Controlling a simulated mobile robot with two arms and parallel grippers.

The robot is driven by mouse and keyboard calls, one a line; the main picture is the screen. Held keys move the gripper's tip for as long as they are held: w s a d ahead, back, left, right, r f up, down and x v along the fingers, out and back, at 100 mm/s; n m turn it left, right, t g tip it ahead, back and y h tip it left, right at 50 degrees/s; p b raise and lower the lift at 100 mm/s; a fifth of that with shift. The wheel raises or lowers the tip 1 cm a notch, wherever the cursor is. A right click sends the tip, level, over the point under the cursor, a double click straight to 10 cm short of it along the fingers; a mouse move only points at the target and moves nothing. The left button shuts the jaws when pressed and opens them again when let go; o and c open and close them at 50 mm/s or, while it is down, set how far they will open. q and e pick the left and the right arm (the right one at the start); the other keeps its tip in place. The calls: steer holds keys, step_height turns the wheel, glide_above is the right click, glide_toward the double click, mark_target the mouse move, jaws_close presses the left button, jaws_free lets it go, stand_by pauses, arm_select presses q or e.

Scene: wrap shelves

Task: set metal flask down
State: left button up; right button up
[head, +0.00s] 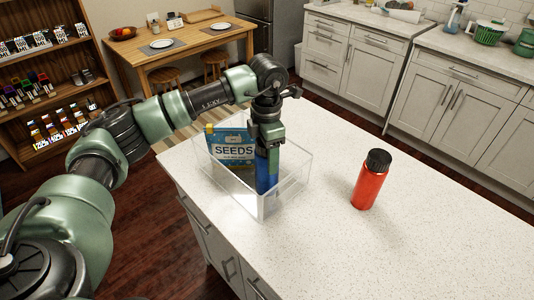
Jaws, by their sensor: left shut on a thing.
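My left gripper (267,146) points straight down over the clear bin (291,190) on the white counter. It is shut on a tall blue item (267,172), which I take to be the metal flask; the gripper hides its top. The blue flask hangs upright, with its lower part inside the bin at the right of a blue seed packet (232,148). I cannot tell if its base touches the bin floor. My right gripper is not in view.
A red bottle with a black cap (370,182) stands on the counter (430,235) right of the bin. The counter around it is clear. A wooden table (190,42), a stocked shelf (50,75) and cabinets (450,98) stand beyond.

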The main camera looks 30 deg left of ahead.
arm_select(q)
steer(key=shift+f, duration=0.1)
steer(key=o, duration=1.7)
